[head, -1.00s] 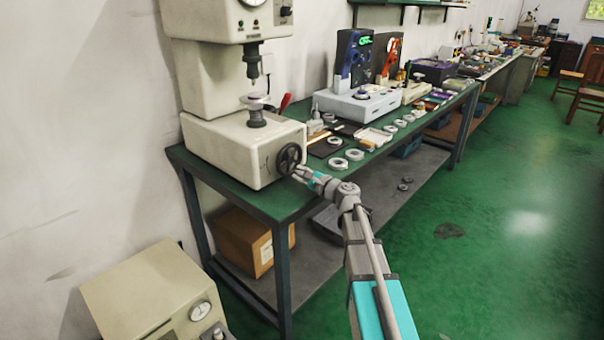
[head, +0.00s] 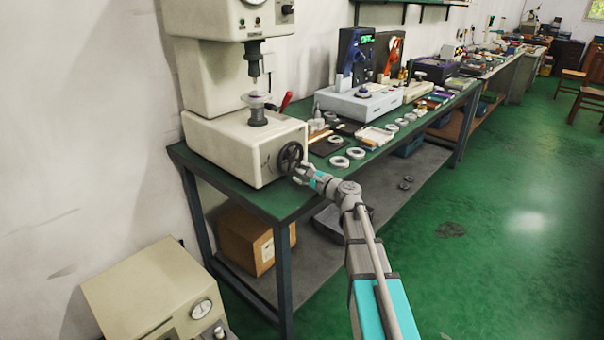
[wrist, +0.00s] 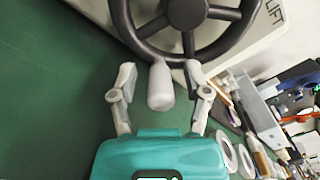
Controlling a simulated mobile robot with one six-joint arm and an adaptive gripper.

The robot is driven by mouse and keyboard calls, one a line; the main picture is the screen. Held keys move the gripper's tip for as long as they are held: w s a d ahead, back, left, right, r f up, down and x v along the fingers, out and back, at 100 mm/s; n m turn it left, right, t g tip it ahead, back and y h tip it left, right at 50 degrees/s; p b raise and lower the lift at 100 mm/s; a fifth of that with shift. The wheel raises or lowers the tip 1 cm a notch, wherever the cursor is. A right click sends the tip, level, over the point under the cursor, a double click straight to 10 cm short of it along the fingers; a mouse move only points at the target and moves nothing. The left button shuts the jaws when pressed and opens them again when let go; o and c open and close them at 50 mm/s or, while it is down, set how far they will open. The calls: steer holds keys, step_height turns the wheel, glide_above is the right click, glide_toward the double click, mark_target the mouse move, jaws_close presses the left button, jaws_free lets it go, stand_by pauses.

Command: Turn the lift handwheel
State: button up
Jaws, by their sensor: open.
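The black lift handwheel (head: 290,158) is on the front of the beige press (head: 245,150) at the near end of the bench. In the wrist view the handwheel (wrist: 188,12) fills the top, with part of the word "LIFT" on the panel beside it. Its pale grey handle knob (wrist: 161,88) points toward me from the rim. My gripper (wrist: 160,82) is open, with one finger on each side of the knob and gaps visible on both sides. In the head view my gripper (head: 303,174) is right at the wheel's lower right.
The green bench (head: 255,200) carries several metal rings (head: 340,161) and a grey instrument (head: 358,103) right of the press. A cardboard box (head: 247,238) is on the lower shelf. Another beige machine (head: 150,290) stands at lower left. Green floor right of the bench is open.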

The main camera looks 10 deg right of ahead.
steer(key=shift+s, duration=0.15)
steer(key=v, duration=1.1)
steer(key=shift+s+d, duration=0.3)
steer(key=n, duration=0.9)
steer(key=s+d+n, duration=0.1)
steer(key=n, duration=0.9)
steer(key=s+d+n, duration=0.1)
steer(key=n, duration=0.9)
steer(key=shift+s+d+g+y, duration=0.15)
steer(key=shift+d+g+y, duration=0.1)
steer(key=shift+g+y, duration=0.15)
steer(key=x, duration=1.4)
steer(key=shift+r, duration=0.1)
